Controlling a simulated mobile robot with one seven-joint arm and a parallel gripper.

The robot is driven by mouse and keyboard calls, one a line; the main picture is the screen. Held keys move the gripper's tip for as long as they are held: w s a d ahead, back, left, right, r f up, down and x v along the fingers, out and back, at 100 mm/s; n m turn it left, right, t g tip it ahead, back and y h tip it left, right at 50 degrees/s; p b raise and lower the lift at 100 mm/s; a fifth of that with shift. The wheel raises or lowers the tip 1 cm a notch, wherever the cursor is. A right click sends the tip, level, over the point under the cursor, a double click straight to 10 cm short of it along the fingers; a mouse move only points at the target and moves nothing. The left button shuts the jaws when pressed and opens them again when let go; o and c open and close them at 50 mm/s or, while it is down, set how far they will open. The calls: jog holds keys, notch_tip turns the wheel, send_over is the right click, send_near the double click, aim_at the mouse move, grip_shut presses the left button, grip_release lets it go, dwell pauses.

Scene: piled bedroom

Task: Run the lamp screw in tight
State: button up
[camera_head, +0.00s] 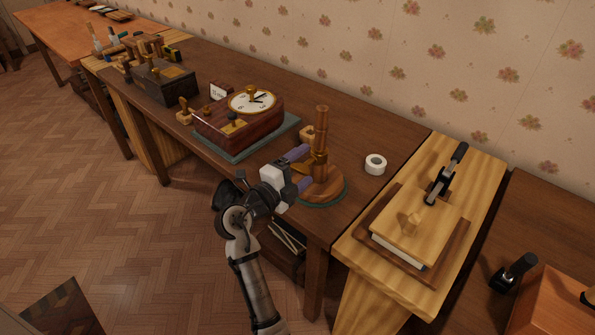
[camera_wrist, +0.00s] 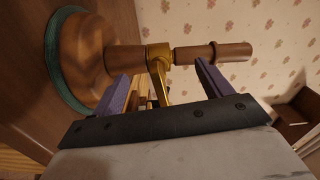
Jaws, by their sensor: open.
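The wooden lamp stand (camera_head: 322,180) stands upright on a round base with a green underside near the table's front right corner. Its post (camera_head: 321,120) rises from the base; in the wrist view the post (camera_wrist: 215,53) lies sideways across the picture. A brass collar with a flat brass screw handle (camera_wrist: 162,85) sits on the post and points toward my gripper. My gripper (camera_head: 304,170) has purple fingers and is open beside the post. In the wrist view the handle shows between the two spread fingers, with gaps on both sides; I see no grip on it.
A wooden clock box (camera_head: 240,120) on a green mat stands to the left. A white tape roll (camera_head: 375,164) lies to the right. A pale wooden press with a black clamp (camera_head: 447,175) is on the adjoining bench. A dark box (camera_head: 165,82) stands farther left.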

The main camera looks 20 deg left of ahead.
aim_at(297, 171)
jog(key=o, duration=0.4)
jog(key=shift+s, duration=0.1)
jog(key=shift+b+v, duration=2.25)
jog(key=shift+v, duration=1.15)
jog(key=shift+a+r, duration=0.1)
